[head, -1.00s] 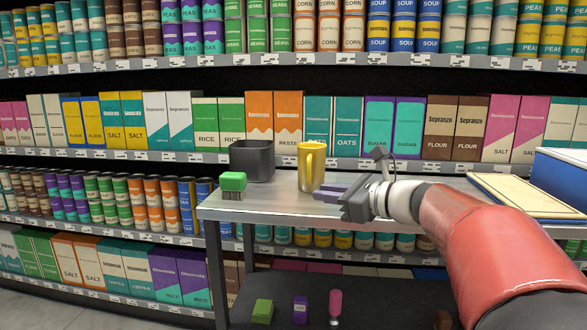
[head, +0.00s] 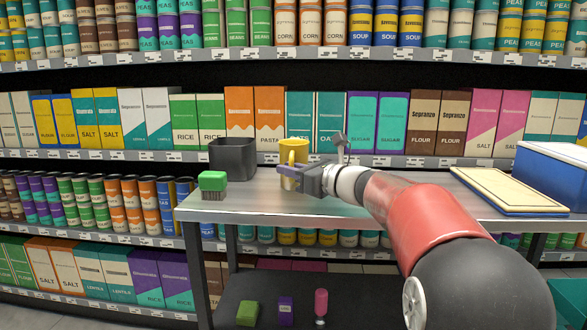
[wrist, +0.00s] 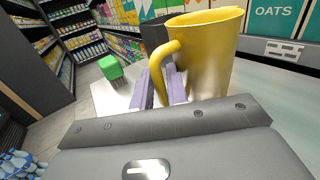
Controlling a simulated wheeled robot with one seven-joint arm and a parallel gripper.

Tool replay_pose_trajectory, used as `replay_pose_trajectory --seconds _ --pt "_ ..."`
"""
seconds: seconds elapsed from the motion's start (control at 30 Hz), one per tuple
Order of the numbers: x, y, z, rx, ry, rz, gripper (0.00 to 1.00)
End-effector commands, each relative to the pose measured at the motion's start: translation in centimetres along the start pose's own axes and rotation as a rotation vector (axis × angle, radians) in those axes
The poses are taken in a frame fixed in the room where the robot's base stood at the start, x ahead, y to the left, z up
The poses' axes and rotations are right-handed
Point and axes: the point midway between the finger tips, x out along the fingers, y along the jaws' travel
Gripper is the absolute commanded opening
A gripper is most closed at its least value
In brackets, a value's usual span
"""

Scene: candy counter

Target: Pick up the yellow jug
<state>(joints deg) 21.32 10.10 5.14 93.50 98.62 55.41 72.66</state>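The yellow jug (head: 297,153) stands upright on the grey counter, in front of the shelf of boxes. In the wrist view the jug (wrist: 212,60) is close, at the upper right, with its handle (wrist: 163,62) towards me. My gripper (head: 286,172) is at the jug's handle side, just above the counter. In the wrist view the two purple fingers of my gripper (wrist: 160,90) straddle the lower part of the handle. I cannot tell whether they press on it. The gripper partly hides the jug's lower part in the head view.
On the counter (head: 240,205), a dark grey bin (head: 233,160) stands left of the jug, and a green-topped brush (head: 212,184) is further left. A cream board (head: 508,192) and a blue-and-white box (head: 553,177) are at the right. Several small items lie on the lower shelf.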

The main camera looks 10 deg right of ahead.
Motion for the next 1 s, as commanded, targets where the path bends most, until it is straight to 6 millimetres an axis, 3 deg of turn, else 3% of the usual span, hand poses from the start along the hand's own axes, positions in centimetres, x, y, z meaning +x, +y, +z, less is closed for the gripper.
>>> replay_pose_trajectory --seconds 0.07,0.2,0.77,1.0 --pt "0.0 0.0 0.0 0.000 0.000 0.000 0.16" --pt "-0.1 0.0 0.0 0.000 0.000 0.000 0.00" --pt "-0.1 0.0 0.2 -0.002 -0.001 0.000 0.00" --pt "-0.1 0.0 1.3 -0.002 -0.002 0.001 0.00"
